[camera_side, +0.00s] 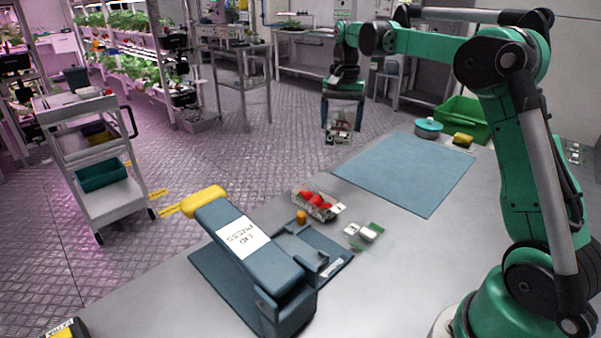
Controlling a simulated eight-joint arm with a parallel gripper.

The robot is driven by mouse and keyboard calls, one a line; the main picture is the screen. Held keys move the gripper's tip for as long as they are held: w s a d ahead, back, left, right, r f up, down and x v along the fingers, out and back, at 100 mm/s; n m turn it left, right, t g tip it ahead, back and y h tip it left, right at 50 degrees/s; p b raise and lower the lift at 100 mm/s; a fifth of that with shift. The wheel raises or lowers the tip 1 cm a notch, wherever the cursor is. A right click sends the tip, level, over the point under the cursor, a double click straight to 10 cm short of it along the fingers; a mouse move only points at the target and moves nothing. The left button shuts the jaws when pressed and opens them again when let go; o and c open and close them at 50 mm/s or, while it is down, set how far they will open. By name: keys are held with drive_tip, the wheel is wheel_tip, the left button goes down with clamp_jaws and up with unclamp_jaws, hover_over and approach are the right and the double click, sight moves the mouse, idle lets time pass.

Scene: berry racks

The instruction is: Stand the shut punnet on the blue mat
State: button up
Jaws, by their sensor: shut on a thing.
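The blue mat (405,175) lies flat on the grey table and its surface is bare. My gripper (340,120) hangs pointing down at the back, left of the mat's far corner in the picture. It is shut on a small clear punnet (339,132) with some red in it. The punnet is small here and partly covered by the fingers, so its lid is hard to make out. It appears off the mat, against the floor behind; its height is unclear.
A blue lid press (243,240) with a yellow handle end stands in front. Beside it are a punnet of red berries (316,202) and a clear piece with white parts (366,233). A teal pot (428,127), yellow block (462,139) and green crate (464,117) stand beyond the mat.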

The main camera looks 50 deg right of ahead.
sight(379, 177)
drive_tip(key=s+d+f+m, duration=0.2)
drive_tip(key=d+f+m, duration=0.1)
drive_tip(key=d, duration=0.4)
drive_tip(key=s+d+f+m, duration=0.2)
drive_tip(key=d+f+m, duration=0.1)
drive_tip(key=d, duration=0.3)
wheel_tip(379, 177, down, 8)
drive_tip(key=shift+w+d+f, duration=0.1)
drive_tip(key=shift+d, duration=0.05)
